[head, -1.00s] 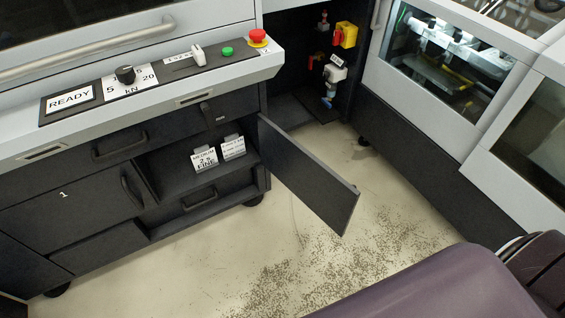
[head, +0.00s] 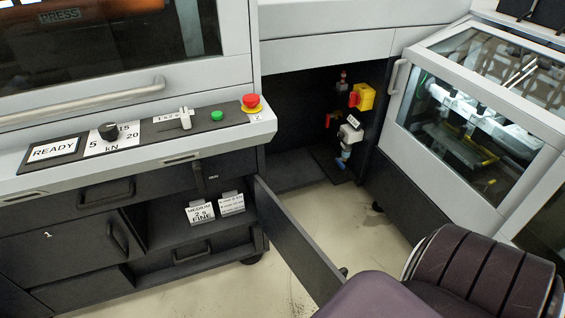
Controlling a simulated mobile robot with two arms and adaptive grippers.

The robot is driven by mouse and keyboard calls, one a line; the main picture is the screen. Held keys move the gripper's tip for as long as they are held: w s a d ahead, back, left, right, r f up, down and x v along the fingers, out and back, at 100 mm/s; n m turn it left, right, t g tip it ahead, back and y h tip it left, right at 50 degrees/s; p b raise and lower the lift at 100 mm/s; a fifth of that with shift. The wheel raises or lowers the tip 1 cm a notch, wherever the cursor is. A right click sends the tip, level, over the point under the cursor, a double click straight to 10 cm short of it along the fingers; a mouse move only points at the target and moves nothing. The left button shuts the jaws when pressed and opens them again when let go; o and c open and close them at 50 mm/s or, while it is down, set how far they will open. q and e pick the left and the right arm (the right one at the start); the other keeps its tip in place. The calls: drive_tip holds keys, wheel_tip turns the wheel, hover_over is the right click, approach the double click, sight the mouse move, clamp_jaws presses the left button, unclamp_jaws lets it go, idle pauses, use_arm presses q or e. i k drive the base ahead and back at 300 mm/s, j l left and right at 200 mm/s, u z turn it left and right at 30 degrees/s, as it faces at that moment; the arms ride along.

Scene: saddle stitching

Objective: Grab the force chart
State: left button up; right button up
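Two white printed cards stand in the open compartment of the dark cabinet. The left card (head: 200,213) shows the words MEDIUM and FINE. The right card (head: 231,204) has smaller print that I cannot read. I cannot tell from the print which of them is the force chart. The compartment door (head: 297,245) hangs open to the right of the cards. Neither of my grippers is in view. A purple part of my own arm fills the lower right, apart from the cards.
Above the compartment is a control panel with a READY display (head: 53,150), a kN dial (head: 108,131), a green button (head: 217,115) and a red emergency button (head: 250,101). An open bay holds a yellow-and-red switch (head: 362,97). Pale floor (head: 345,222) is clear beyond the door.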

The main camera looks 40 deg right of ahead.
sight(232, 202)
drive_tip(key=l, duration=0.45)
drive_tip(key=k+l+u, duration=0.1)
drive_tip(key=l, duration=0.35)
drive_tip(key=k+l, duration=0.1)
drive_tip(key=l, duration=0.35)
drive_tip(key=k+l+u, duration=0.1)
drive_tip(key=l, duration=0.8)
drive_tip(key=k+l+u, duration=0.1)
drive_tip(key=l, duration=0.35)
drive_tip(key=k, duration=0.05)
